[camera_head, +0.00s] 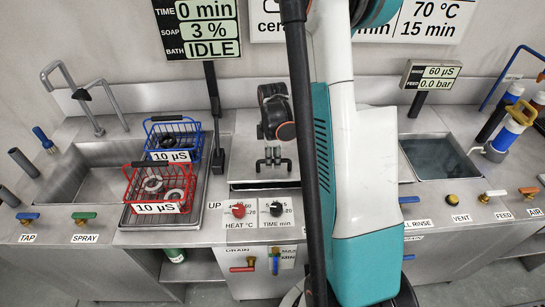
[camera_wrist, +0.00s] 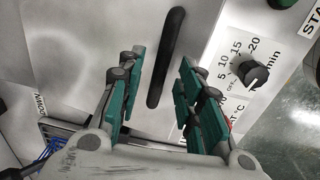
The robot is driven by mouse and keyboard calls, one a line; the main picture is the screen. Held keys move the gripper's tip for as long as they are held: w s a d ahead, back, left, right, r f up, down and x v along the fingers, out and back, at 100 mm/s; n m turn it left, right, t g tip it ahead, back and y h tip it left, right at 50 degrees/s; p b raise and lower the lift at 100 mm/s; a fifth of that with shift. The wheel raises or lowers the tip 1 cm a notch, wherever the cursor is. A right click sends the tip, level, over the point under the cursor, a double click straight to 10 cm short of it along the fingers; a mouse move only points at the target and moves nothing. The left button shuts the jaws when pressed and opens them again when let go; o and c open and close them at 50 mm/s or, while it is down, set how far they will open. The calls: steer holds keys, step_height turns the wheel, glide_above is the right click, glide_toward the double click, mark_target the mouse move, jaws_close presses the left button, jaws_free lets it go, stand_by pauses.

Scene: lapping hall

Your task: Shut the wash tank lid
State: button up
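The wash tank lid (camera_head: 243,165) is a grey metal plate over the middle tank, behind the heat and time knobs. It looks close to flat, with a dark line along its front edge; I cannot tell whether it is fully seated. Its black bar handle (camera_wrist: 166,58) shows in the wrist view, lying along the pale lid surface. My gripper (camera_wrist: 160,72) is open, with one green-padded finger on each side of the handle and a gap to both. In the head view my arm hides the lid's right part, and the gripper hangs over its front.
A red basket (camera_head: 160,188) and a blue basket (camera_head: 174,137) stand left of the lid. A heat knob (camera_head: 239,210) and a time knob (camera_head: 276,209) sit on the front panel. A water-filled basin (camera_head: 438,157) lies to the right. A display (camera_head: 197,25) reads IDLE.

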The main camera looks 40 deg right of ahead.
mark_target(273, 172)
jaws_close()
steer(key=f+b, duration=0.3)
steer(key=shift+s+a+f, duration=0.15)
steer(key=shift+s+a, duration=0.2)
steer(key=shift+s, duration=0.05)
steer(key=shift+s+a+f+b, duration=0.1)
steer(key=shift+s+f+b, duration=0.1)
steer(key=shift+f+b, duration=0.1)
